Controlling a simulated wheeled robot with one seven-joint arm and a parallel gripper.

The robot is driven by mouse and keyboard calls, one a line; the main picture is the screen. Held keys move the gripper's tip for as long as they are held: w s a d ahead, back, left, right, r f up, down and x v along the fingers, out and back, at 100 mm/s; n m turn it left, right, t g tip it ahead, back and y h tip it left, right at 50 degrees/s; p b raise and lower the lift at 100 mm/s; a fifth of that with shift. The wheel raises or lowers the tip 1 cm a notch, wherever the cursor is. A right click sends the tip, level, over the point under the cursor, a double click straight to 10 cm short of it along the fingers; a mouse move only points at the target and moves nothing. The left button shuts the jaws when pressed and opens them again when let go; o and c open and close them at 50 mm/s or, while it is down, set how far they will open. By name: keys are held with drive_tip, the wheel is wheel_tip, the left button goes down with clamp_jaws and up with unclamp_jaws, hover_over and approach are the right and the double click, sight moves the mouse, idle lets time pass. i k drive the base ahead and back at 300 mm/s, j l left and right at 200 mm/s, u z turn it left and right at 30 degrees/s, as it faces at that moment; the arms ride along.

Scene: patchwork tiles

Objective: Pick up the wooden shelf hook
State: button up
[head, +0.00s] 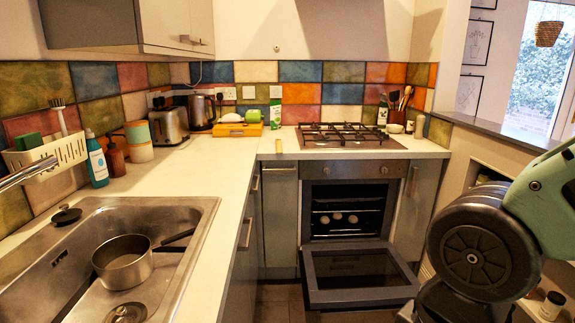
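A small, pale wooden piece (278,146) stands at the front of the counter, just left of the gas hob. It may be the wooden shelf hook, but it is too small to make out a hook shape. Nothing touches it that I can see. Part of my own arm, pale green and black, fills the right edge of the head view. My gripper is outside the picture.
The oven door (360,275) hangs open below the hob (350,137). A steel sink (60,250) holds a saucepan (122,262) at the front left. A toaster (169,125), kettle (200,110) and orange tray (237,130) stand at the back. The left counter's middle is clear.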

sight(279, 149)
drive_tip(key=i+l, duration=0.3)
drive_tip(key=i, duration=0.2)
drive_tip(key=i+l, duration=0.35)
drive_tip(key=i, duration=0.2)
drive_tip(key=i+l, duration=0.3)
drive_tip(key=i, duration=0.2)
drive_tip(key=u, duration=0.05)
